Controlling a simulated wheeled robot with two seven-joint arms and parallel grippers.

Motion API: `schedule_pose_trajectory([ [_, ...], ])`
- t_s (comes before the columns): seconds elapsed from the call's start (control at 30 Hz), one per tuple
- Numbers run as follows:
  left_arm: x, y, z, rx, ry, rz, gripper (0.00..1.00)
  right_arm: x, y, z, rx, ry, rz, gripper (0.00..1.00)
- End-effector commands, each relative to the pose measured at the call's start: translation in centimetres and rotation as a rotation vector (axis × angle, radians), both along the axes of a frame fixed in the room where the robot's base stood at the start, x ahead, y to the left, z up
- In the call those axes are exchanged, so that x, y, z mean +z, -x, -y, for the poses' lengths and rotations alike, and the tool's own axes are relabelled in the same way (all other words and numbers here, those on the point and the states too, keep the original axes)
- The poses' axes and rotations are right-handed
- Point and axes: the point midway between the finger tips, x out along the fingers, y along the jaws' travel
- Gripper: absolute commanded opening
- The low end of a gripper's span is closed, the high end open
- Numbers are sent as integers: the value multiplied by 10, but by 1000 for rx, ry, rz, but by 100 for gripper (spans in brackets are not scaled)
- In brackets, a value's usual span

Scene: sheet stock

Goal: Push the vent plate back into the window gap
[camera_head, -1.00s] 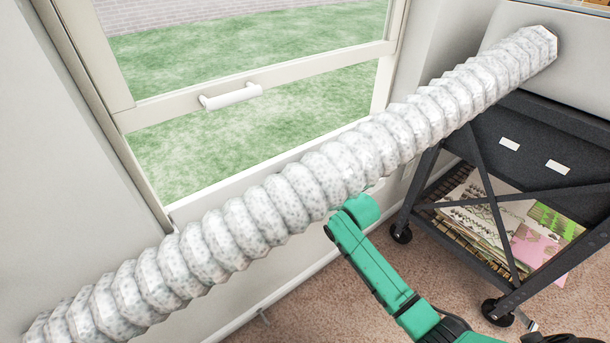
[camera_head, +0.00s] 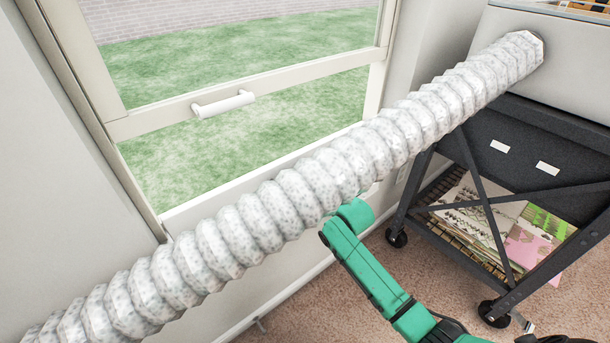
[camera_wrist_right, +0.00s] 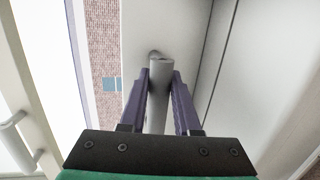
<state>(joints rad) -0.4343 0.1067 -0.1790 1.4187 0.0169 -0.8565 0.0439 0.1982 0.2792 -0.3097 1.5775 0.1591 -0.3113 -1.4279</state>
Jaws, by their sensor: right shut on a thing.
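The window (camera_head: 150,125) has a pale frame and a raised sash with a white handle (camera_head: 223,103). Grass shows through the open window gap (camera_head: 250,135) below the sash. My green right arm reaches up from the bottom of the head view; its gripper is hidden behind the hose there. In the right wrist view my right gripper (camera_wrist_right: 160,70) has its purple fingers closed on a grey round bar (camera_wrist_right: 158,105). A pale panel (camera_wrist_right: 150,25) lies behind the bar; I cannot tell for sure that it is the vent plate. My left gripper is out of view.
A thick speckled white hose (camera_head: 270,215) crosses the head view diagonally in front of the window. It joins a grey appliance (camera_head: 570,60) on a black cart (camera_head: 510,140) at the right. Carpet (camera_head: 300,315) lies bare below the wall.

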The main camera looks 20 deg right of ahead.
Motion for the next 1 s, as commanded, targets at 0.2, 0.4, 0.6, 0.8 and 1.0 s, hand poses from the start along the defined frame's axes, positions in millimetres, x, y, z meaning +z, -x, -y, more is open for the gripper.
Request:
schedule_pose_trajectory([
  [0.2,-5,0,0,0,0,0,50,-1,-6,-3,0,0,1,0],
  [0.4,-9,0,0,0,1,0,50,-1,-12,-5,1,-2,-1,0],
  [0.6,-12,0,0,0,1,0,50,-1,-17,-8,1,-2,-1,0],
  [0.8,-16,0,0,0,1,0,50,-1,-23,-10,1,-1,1,0],
  [1.0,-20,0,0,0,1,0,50,-1,-29,-12,1,-1,0,0],
])
